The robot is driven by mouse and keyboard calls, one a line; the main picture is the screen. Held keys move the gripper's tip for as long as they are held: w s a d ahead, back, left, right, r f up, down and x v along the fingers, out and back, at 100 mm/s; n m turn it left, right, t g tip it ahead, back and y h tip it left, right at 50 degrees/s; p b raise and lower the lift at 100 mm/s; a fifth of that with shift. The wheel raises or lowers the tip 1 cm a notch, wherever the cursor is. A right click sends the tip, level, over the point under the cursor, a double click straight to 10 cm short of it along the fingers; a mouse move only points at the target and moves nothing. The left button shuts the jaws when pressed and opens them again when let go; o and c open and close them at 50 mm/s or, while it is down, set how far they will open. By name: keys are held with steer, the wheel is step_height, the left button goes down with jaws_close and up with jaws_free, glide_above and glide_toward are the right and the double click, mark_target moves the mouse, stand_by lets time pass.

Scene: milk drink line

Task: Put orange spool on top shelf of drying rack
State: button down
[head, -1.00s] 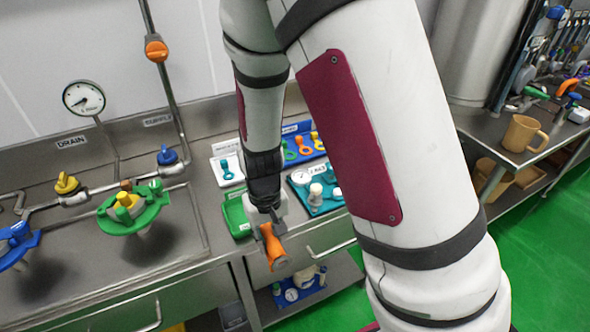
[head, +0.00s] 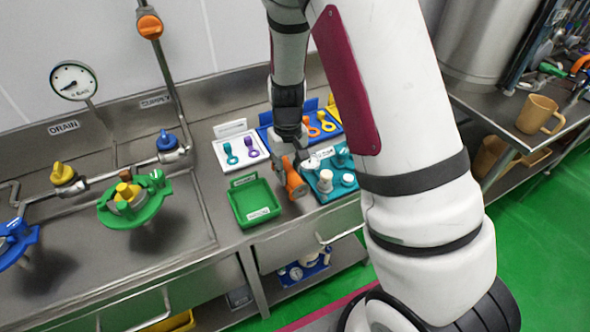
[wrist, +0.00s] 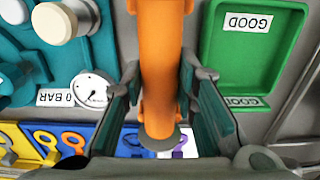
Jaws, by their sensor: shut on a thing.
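My gripper (head: 292,160) is shut on the orange spool (head: 295,183), which hangs below it, tilted slightly, over the steel counter between the green tray and the teal board. In the wrist view the orange spool (wrist: 162,55) runs lengthwise between the two dark fingers, one on each side of it. I cannot make out a drying rack or its top shelf in either view.
The green "GOOD" tray (head: 237,218) is empty, left of the spool. The teal board (head: 323,196) with white and teal parts and a gauge stands close on the right. Behind are a white board (head: 222,153) and a blue tray (head: 264,130) with ring-ended tools.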

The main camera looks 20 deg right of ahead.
mark_target(294, 171)
steer(key=shift+w+d+f, duration=0.15)
steer(key=shift+w+d, duration=0.8)
steer(key=shift+d, duration=0.15)
steer(key=shift+w+d+f+p, duration=0.15)
steer(key=shift+f+p, duration=0.05)
steer(key=shift+f, duration=0.7)
steer(key=shift+w+d+f+p, duration=0.1)
steer(key=shift+d+f+p, duration=0.05)
steer(key=shift+f, duration=0.75)
steer(key=shift+f, duration=0.1)
steer(key=c, duration=1.6)
jaws_free()
steer(key=shift+o, duration=0.2)
